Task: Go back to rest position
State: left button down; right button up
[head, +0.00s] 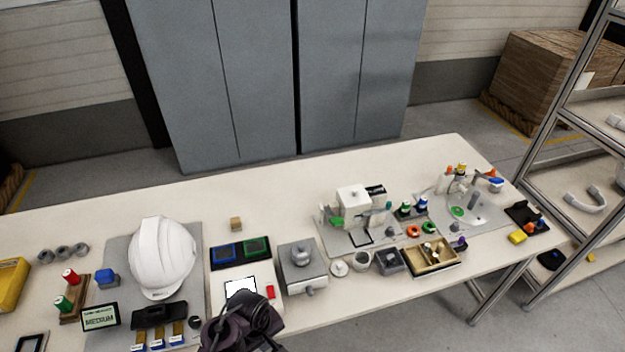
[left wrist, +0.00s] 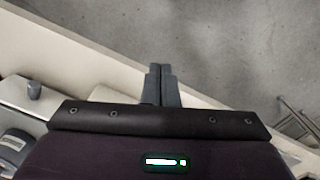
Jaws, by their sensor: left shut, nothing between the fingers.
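My left gripper (head: 243,325) shows at the bottom of the head view, dark and in front of the table's near edge. In the left wrist view its two grey fingers (left wrist: 160,84) are together with nothing between them, over the table edge and the grey floor. A white helmet shell (head: 162,258) stands on a grey plate (head: 117,247) left of the gripper, apart from it. My right gripper is not in view.
The long pale table (head: 290,200) holds a grey box device (head: 302,270), blue and green trays (head: 227,254), a wooden tray (head: 432,256) and a small "MEDIUM" sign (head: 100,317). A metal shelf rack (head: 575,150) stands at the right. The table's back strip is mostly clear.

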pick_arm(q)
jog(key=s+a+f+m+b, duration=0.25)
jog(key=s+f, duration=0.35)
jog(key=f, duration=0.5)
jog(key=s+a+f+m+b, duration=0.2)
jog(key=s+f+b, duration=0.3)
jog(key=f, duration=0.7)
jog(key=s+a+f+m+b, duration=0.2)
jog(key=s+f, duration=0.6)
jog(key=f, duration=0.3)
jog(key=s+a+f+m+t+b, duration=0.1)
jog(key=s+a+f, duration=0.4)
jog(key=s, duration=0.5)
jog(key=f+m+b, duration=0.1)
jog(key=m, duration=0.1)
jog(key=shift+s+f+m+b, duration=0.15)
jog(key=shift+f+m+b, duration=0.2)
jog(key=shift+d, duration=0.1)
